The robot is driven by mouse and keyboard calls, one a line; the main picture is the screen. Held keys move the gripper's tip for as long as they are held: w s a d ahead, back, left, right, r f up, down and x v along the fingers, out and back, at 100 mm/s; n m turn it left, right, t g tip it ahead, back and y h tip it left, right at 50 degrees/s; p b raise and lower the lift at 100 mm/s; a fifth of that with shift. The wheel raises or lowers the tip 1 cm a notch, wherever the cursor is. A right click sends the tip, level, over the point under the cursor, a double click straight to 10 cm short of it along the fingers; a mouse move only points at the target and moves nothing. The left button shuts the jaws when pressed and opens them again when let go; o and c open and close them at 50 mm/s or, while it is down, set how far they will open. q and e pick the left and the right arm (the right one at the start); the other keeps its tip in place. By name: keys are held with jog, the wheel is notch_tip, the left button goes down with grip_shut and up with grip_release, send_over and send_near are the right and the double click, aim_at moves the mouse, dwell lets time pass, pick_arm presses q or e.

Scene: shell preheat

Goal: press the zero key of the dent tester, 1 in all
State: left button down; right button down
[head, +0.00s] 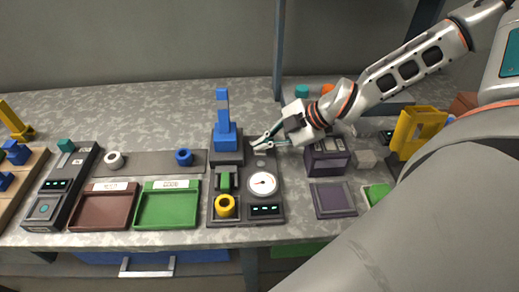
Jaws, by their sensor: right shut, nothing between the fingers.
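The dent tester (236,218) stands at the middle of the bench. It is a dark grey unit with a round white dial (263,184), a small dark display (265,210), a blue upright part (225,137) at its back, a green block and a yellow ring. A small light round spot shows above the dial; I cannot tell for sure which part is the zero key. My right gripper (262,145) is shut and empty, its fingertips at the back right of the tester, beside the blue part. Contact with the tester cannot be told. My left gripper is out of view.
Right are a dark purple box (327,162), a dark pad (334,200) and a yellow part (417,132).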

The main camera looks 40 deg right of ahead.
aim_at(262, 151)
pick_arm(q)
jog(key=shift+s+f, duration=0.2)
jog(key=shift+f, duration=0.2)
pick_arm(e)
jog(key=shift+f, duration=0.2)
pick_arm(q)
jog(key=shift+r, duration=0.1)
pick_arm(e)
jog(key=shift+r, duration=0.8)
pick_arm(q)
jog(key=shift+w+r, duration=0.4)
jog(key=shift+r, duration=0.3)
pick_arm(e)
jog(key=shift+r, duration=0.1)
